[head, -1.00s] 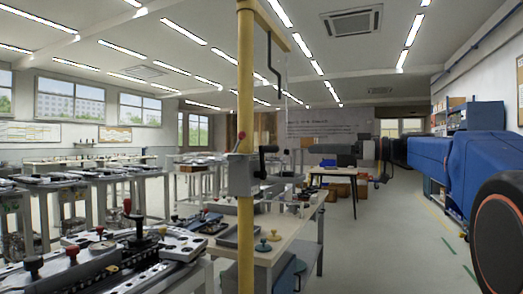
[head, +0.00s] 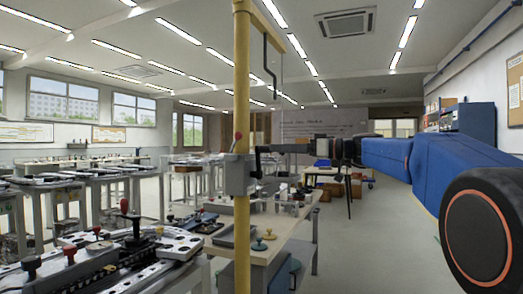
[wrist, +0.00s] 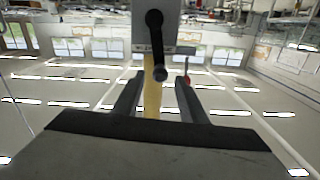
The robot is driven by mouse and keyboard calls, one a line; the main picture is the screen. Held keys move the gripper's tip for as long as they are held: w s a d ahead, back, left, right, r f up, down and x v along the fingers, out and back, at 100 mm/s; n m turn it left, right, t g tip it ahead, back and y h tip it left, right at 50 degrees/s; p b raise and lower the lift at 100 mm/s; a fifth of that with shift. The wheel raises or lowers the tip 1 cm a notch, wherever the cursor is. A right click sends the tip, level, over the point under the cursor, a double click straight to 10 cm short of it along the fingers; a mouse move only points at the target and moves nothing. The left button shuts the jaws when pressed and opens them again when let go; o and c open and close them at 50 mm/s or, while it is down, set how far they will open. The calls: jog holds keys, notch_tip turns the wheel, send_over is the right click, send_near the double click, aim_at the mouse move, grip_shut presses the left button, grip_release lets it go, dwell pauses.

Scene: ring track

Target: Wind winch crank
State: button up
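The winch is a grey box (head: 238,174) on a yellow post (head: 242,95), with a black crank (head: 257,162) on its right side. In the wrist view the crank arm (wrist: 154,40) runs from its hub on the grey box to a dark round grip (wrist: 160,73). My gripper (head: 276,148) reaches in from the right at crank height. In the wrist view its two dark fingers (wrist: 157,90) are apart, one on each side of the crank's grip. They do not appear to touch it. A small red-tipped lever (wrist: 187,72) shows beside the right finger.
A yellow top beam (head: 271,30) carries a hanging line. A workbench (head: 268,250) with small parts stands behind the post. Long benches with black and white plates (head: 60,180) fill the left. The floor at right (head: 380,240) is clear.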

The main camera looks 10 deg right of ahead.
aim_at(259, 149)
jog(key=x, duration=0.7)
jog(key=shift+w+a, duration=0.15)
grip_shut()
